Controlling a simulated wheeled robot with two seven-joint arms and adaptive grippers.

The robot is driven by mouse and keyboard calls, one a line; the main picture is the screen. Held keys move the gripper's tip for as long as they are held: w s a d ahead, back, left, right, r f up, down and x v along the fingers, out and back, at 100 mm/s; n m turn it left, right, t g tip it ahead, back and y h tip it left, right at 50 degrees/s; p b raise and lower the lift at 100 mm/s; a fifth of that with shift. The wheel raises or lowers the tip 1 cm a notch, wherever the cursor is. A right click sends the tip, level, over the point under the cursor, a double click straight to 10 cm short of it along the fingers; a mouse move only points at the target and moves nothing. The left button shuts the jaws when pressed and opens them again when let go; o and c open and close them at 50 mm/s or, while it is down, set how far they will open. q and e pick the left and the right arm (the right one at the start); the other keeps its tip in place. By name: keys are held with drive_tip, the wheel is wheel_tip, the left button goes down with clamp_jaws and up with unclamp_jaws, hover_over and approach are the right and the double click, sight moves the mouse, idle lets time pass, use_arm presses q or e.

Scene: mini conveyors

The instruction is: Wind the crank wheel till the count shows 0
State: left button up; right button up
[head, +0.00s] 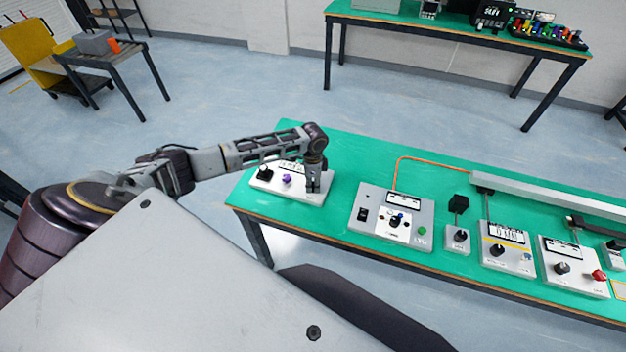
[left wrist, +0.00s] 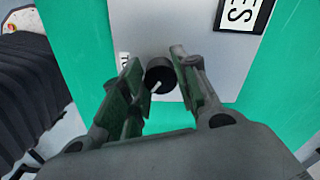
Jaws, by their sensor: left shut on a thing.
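My left gripper (head: 313,188) is at the right end of a white panel (head: 262,185) at the left end of the green bench. In the left wrist view, its fingers (left wrist: 155,62) are on either side of a small round black knob (left wrist: 158,74) with a white pointer line, and it is shut on this knob. I cannot tell if the knob is the crank wheel. The panel also carries a purple knob (head: 287,179) and a black block (head: 266,173). A display at the panel's back is partly hidden by my arm, and no count is readable. My right gripper is not in view.
Along the green bench (head: 340,150), a grey box with knobs (head: 369,224) and several more control boxes stand to the right. An orange cable (head: 430,158) runs behind them. A second green bench (head: 455,32) stands at the back. The floor between is clear.

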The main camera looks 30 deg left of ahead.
use_arm(q)
drive_tip(key=shift+r+n+p, duration=0.1)
drive_tip(key=shift+n+p, duration=0.5)
drive_tip(key=shift+p, duration=0.25)
drive_tip(key=shift+n+p, duration=0.4)
drive_tip(key=shift+p, duration=0.1)
drive_tip(key=shift+n+p, duration=0.5)
drive_tip(key=shift+p, duration=0.1)
drive_tip(key=shift+n, duration=0.3)
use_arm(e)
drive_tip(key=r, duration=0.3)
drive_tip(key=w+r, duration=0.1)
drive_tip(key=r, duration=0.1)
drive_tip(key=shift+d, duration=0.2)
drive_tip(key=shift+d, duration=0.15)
use_arm(q)
drive_tip(key=o, duration=0.7)
drive_tip(key=shift+o, duration=1.4)
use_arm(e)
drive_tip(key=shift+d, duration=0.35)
